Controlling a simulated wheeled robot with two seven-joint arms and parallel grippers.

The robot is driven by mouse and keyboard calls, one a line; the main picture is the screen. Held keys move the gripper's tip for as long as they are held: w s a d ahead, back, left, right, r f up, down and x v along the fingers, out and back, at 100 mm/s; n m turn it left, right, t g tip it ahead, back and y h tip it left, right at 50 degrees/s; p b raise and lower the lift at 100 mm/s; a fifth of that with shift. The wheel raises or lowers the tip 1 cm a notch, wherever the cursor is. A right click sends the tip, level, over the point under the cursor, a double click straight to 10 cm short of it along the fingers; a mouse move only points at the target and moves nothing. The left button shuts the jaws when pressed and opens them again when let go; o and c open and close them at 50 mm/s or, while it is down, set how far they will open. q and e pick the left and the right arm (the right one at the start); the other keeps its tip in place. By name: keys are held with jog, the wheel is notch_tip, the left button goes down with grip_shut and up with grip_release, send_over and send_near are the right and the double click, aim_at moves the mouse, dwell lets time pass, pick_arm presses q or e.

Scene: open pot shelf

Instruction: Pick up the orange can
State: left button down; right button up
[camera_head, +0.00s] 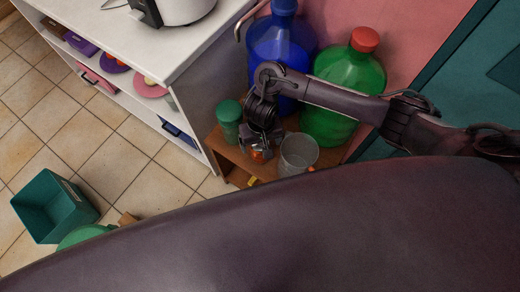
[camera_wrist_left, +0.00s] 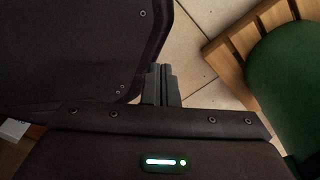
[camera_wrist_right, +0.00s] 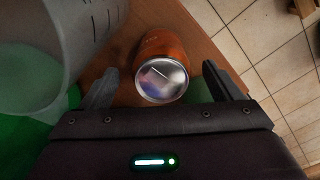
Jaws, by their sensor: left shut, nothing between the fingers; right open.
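The orange can (camera_wrist_right: 161,68) stands on the corner of a small wooden shelf in the right wrist view, its silver lid toward the camera. In the head view only a small part of the can (camera_head: 259,155) shows under my right gripper (camera_head: 262,145). In the right wrist view my right gripper (camera_wrist_right: 160,90) is open, with one finger on each side of the can and a visible gap to each. My left gripper (camera_wrist_left: 161,85) is shut and empty above the floor, with a green seat beside it. It does not show in the head view.
A clear measuring cup (camera_head: 298,155) stands right beside the can. A green-lidded jar (camera_head: 229,120) is on its left. Blue (camera_head: 275,55) and green (camera_head: 345,75) bottles stand behind. A white counter (camera_head: 150,50) is at left, a teal bin (camera_head: 52,207) on the floor.

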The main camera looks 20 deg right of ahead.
jog(key=f, duration=0.1)
jog(key=f+b, duration=0.1)
jog(key=f, duration=0.2)
jog(key=shift+w+f, duration=0.1)
jog(key=shift+w, duration=0.2)
jog(key=shift+c, duration=0.5)
jog(key=c, duration=1)
